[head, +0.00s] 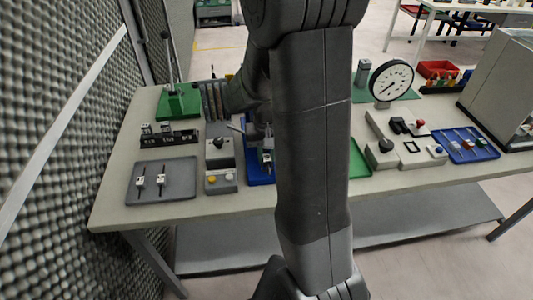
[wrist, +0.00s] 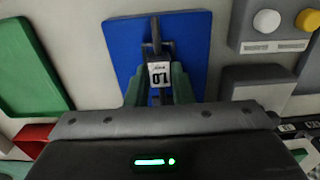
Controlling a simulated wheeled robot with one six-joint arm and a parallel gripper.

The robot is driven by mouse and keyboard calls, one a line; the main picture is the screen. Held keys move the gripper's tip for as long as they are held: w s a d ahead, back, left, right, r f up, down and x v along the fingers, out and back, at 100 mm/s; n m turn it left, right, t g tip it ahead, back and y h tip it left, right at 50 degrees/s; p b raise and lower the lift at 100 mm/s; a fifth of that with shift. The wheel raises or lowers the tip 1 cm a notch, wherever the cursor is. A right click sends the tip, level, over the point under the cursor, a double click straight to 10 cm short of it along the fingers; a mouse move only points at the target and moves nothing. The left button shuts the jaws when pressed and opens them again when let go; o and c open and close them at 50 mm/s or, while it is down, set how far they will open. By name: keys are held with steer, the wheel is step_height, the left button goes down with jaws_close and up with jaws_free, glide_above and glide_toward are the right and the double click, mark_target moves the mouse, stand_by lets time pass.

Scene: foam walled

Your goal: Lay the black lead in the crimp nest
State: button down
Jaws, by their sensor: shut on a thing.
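My gripper (wrist: 160,86) is shut on a dark lead (wrist: 155,38) with a white printed tag, over the blue tray (wrist: 118,48) in the wrist view. The tag sits between the two green-grey fingers. Whether the lead touches the tray I cannot tell. In the head view the blue tray (head: 258,176) shows left of my arm, which hides part of it and most of the gripper. A green-based lever press (head: 178,104) stands at the back left. I cannot make out which part is the crimp nest.
Left of the blue tray are a button box (head: 220,182), a knob box (head: 220,152), a grey tray (head: 180,190) with two tagged pieces, and a black rack (head: 168,140). Right of my arm are a green tray (head: 358,160), a dial gauge (head: 390,82) and another blue tray (head: 484,153).

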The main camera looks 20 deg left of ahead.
steer(key=shift+f, duration=0.3)
steer(key=c, duration=1.2)
jaws_free()
step_height(320, 180, up, 14)
steer(key=shift+f, duration=0.1)
step_height(320, 180, down, 14)
steer(key=shift+r, duration=0.4)
